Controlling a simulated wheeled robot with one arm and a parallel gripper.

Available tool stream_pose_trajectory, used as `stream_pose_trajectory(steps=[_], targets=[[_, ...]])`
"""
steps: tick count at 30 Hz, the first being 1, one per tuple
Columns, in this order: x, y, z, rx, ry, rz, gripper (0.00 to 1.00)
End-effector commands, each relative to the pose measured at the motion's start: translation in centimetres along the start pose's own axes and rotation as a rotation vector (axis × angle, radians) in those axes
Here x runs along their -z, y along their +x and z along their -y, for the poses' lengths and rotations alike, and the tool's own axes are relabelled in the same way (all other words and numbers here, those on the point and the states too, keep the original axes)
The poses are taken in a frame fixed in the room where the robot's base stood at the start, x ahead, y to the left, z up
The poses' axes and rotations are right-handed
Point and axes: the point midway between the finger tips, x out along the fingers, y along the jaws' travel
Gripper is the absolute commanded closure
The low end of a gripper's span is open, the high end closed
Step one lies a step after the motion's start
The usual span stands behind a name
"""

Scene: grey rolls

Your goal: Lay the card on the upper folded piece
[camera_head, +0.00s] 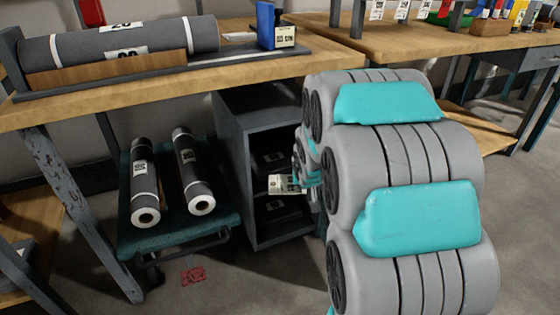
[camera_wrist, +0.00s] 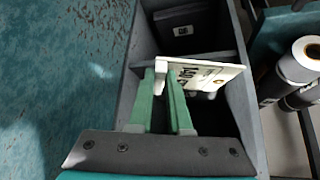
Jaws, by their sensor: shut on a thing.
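My gripper (camera_wrist: 168,68) is shut on a pale card (camera_wrist: 205,74) with dark print, gripped near one edge and tilted in the wrist view. In the head view the card (camera_head: 283,184) is in front of the open side of a grey cabinet, and my gripper (camera_head: 305,178) is mostly hidden behind my arm. The upper folded piece (camera_head: 271,161), dark with a small label, lies on the cabinet's upper level. A lower dark piece (camera_head: 277,209) lies below it. In the wrist view a dark labelled piece (camera_wrist: 182,31) shows inside the cabinet; I cannot tell which.
The grey cabinet (camera_head: 232,165) has side walls and a shelf close around the card. A teal cart (camera_head: 170,235) with two dark rolls stands to its left. A wooden bench (camera_head: 170,85) carrying a large roll is above. A red mark (camera_head: 193,275) is on the floor.

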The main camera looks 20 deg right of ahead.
Motion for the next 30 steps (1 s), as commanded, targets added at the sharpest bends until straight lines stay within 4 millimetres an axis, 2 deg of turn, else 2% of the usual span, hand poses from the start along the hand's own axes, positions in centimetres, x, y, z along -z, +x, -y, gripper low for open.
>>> stream_pose_trajectory(steps=[5, 24, 30], targets=[[1.7, 1.4, 0.0, 0.0, 0.0, 0.0, 1.0], [11.8, 9.1, 0.0, 0.001, -0.001, -0.001, 1.0], [13.5, 10.4, 0.0, 0.001, 0.0, 0.001, 1.0]])
